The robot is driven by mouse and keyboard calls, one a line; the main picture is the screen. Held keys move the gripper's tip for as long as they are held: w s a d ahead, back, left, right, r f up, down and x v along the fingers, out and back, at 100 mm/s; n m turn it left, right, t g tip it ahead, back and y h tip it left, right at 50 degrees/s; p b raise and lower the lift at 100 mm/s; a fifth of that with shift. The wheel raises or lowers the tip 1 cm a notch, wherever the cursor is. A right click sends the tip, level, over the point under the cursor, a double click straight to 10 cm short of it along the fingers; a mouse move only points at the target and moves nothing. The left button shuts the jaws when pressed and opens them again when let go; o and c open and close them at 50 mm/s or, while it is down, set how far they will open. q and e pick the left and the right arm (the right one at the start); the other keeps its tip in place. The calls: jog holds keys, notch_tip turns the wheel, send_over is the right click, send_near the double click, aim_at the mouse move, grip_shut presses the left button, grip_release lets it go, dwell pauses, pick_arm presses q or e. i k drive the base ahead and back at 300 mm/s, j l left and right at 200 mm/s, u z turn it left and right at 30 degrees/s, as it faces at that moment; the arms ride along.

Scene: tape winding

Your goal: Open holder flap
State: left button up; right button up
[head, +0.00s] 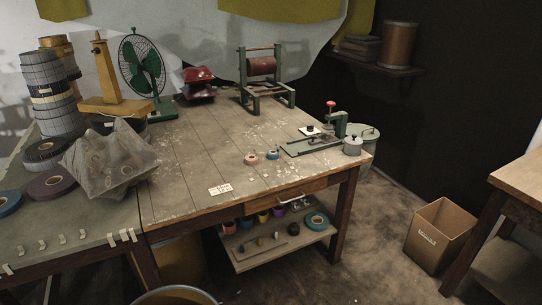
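A grey-green bench device (312,145) with a flat base and an upright post stands near the right edge of the wooden table (180,150). A red knob (331,103) tops a part beside its post. A small black-and-white piece sits on its base. I cannot tell which part is the holder flap or whether it is open. A pink tape roll (251,159) and a blue tape roll (272,155) lie to its left. Neither of my grippers shows in the head view.
A winder frame with a reddish roller (262,66), red trays (198,82) and a green fan (142,68) stand at the back. A small lidded pot (352,145) is at the right edge. A cardboard box (440,235) is on the floor. The table's middle is mostly clear.

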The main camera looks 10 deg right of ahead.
aim_at(366, 132)
jog(key=i+l+z, duration=0.15)
jog(key=z, duration=0.25)
jog(key=i+l+z, duration=0.15)
jog(key=z, duration=0.2)
jog(key=i+l+z, duration=0.25)
jog(key=i, duration=0.35)
jog(key=i+z, duration=0.2)
jog(key=i, duration=0.4)
jog(key=i+l, duration=0.1)
jog(key=i, duration=0.95)
